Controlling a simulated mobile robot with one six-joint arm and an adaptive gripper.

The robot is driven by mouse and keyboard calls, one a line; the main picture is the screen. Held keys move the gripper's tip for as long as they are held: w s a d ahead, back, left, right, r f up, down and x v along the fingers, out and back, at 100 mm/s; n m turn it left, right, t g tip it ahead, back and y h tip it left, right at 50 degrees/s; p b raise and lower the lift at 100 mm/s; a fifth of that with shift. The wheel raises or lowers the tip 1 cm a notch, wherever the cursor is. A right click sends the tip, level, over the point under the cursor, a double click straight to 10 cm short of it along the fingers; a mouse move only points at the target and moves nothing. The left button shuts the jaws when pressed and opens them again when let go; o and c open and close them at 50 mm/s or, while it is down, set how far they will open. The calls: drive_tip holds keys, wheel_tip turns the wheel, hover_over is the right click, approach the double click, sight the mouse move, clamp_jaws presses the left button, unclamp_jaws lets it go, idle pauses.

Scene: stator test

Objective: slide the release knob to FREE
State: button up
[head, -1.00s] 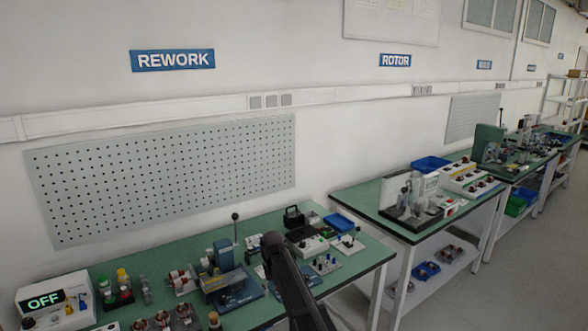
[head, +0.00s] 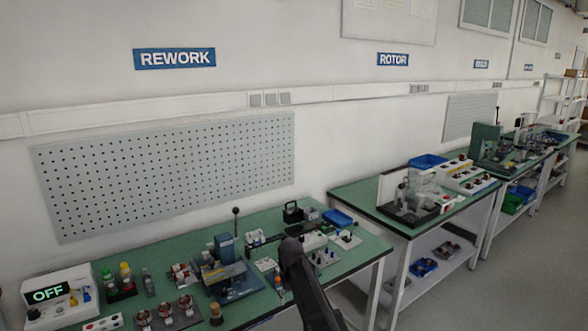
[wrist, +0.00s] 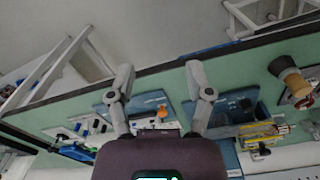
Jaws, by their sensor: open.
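My gripper (wrist: 161,73) shows in the wrist view with its two fingers spread apart and nothing between them. Below the fingertips in the picture, a small orange knob (wrist: 163,114) sits on a blue plate (wrist: 149,103) on the green bench; I cannot tell whether it is the release knob. No FREE marking can be read. A blue machine with an upright lever (head: 226,262) stands on that bench, left of my arm.
A box reading OFF (head: 56,296) stands at the bench's left end. Several copper-wound parts (head: 165,313) sit along the front. A blue tray (head: 337,218) is at the back right. In the wrist view, a wooden-handled tool (wrist: 290,77) stands at right.

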drive_tip(key=s+d+f+m+b, duration=0.1)
drive_tip(key=s+d+f, duration=0.1)
drive_tip(key=s+d, duration=0.7)
drive_tip(key=s+d+f+m+b, duration=0.1)
drive_tip(key=s+d+m+b, duration=0.1)
drive_tip(key=s+d, duration=0.7)
drive_tip(key=s, duration=0.3)
drive_tip(key=shift+f+b, duration=0.3)
drive_tip(key=shift+f, duration=0.1)
drive_tip(key=shift+s+d, duration=0.1)
idle(0.6)
drive_tip(key=shift+c, duration=0.6)
